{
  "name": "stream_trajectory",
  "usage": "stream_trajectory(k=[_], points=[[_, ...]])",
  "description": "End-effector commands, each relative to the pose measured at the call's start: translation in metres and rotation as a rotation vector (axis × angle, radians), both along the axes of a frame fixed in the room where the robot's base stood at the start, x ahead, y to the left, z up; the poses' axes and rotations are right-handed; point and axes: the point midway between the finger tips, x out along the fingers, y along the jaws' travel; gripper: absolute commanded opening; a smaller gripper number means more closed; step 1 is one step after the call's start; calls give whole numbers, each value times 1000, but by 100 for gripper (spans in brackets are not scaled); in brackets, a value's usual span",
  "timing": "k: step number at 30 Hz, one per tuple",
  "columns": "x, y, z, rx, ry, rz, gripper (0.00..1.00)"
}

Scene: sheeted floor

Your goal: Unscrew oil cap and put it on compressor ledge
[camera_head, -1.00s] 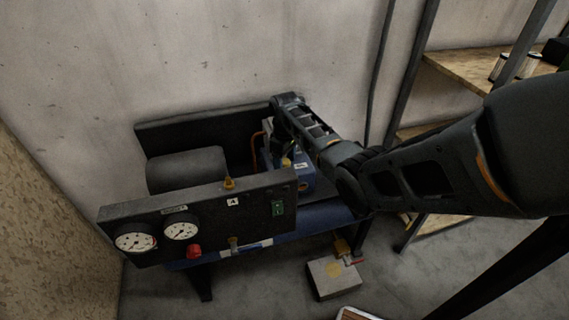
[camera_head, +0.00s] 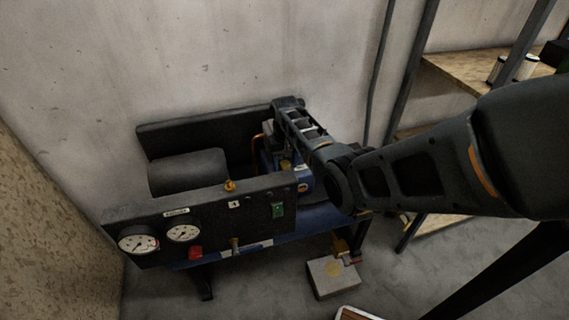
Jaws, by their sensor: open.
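The compressor stands against the wall, with a black front panel (camera_head: 262,205) that has a flat top ledge, and a blue pump block (camera_head: 303,178) behind it. A small yellow part (camera_head: 286,164) shows at the pump block under my arm; it may be the oil cap, but it is too small and too covered to be sure. My arm reaches in from the right, and my gripper (camera_head: 283,150) points down over the pump block, close to the yellow part. The gripper is open. Its fingertips are mostly hidden, so I cannot tell whether they touch anything.
A dark cylinder (camera_head: 188,172) lies behind the panel. The panel carries two gauges (camera_head: 138,240), a red knob (camera_head: 195,252) and a brass fitting (camera_head: 230,185) on top. A grey box (camera_head: 332,278) stands on the floor. Shelving (camera_head: 470,68) is at the right.

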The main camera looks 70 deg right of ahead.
Motion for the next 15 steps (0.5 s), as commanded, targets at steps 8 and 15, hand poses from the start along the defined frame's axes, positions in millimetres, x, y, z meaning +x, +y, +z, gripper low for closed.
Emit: stream_trajectory(k=[8,15], points=[[1,0,1,0,-1,-385,58],[1,1,0,2,-1,-719,58]])
